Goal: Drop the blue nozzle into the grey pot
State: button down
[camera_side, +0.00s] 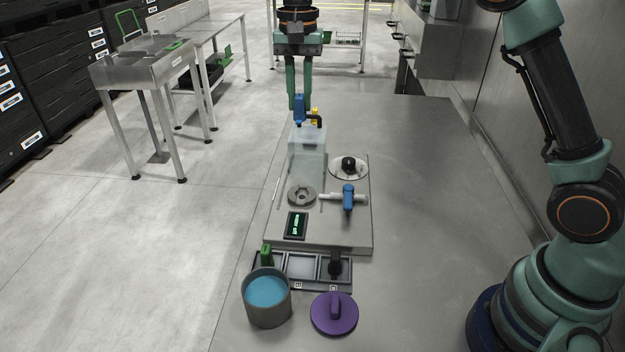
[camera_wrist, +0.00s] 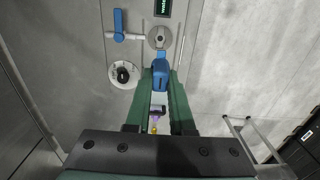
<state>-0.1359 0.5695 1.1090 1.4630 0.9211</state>
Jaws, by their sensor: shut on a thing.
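My gripper (camera_side: 299,98) hangs over the far end of the grey board and is shut on the blue nozzle (camera_side: 299,110). The nozzle also shows between my fingers in the wrist view (camera_wrist: 160,72). It is above a translucent box (camera_side: 307,160) in the side view; I cannot tell if it touches the box. The grey pot (camera_side: 268,310) stands at the near left in the side view, with its top open and a blue surface inside. My gripper is far from the pot, which I do not see in the wrist view.
A black-framed tray (camera_side: 301,267) holds a green piece (camera_side: 266,255) and a black piece (camera_side: 335,265) behind the pot. A purple lid (camera_side: 334,315) lies right of it. A blue-handled valve (camera_side: 348,198), a grey ring (camera_side: 301,196) and a small display (camera_side: 296,225) are on the board.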

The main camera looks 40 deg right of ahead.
jog(key=s+a+f, duration=0.3)
jog(key=s+a, duration=0.6)
jog(key=a, duration=0.1)
jog(key=s+a+f, duration=0.4)
jog(key=s+a, duration=0.4)
jog(key=a, duration=0.1)
jog(key=shift+s+f, duration=0.1)
jog(key=shift+f, duration=2.55)
jog(key=c, duration=0.7)
grip_release()
notch_tip(320, 180, up, 12)
jog(key=shift+r, duration=0.1)
